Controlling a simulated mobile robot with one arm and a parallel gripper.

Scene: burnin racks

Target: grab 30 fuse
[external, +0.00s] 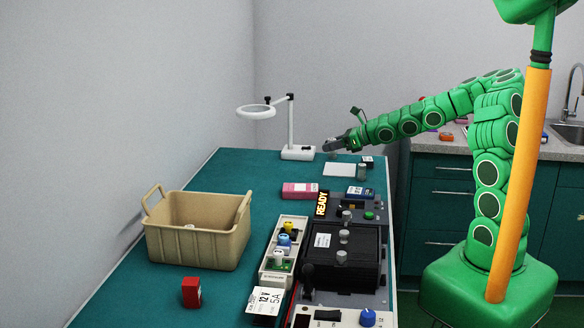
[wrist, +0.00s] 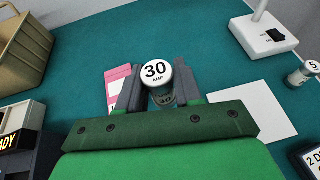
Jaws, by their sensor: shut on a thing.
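I cannot tell whether the fuse touches the bench.
A magnifier lamp (external: 298,152), white sheet (external: 338,169) and pink box (external: 300,190) are near my gripper. Another fuse marked "5" (wrist: 304,74) stands to the right. A tan bin (external: 200,235), a red block (external: 191,292) and a black test rack (external: 340,258) are nearer the external camera.

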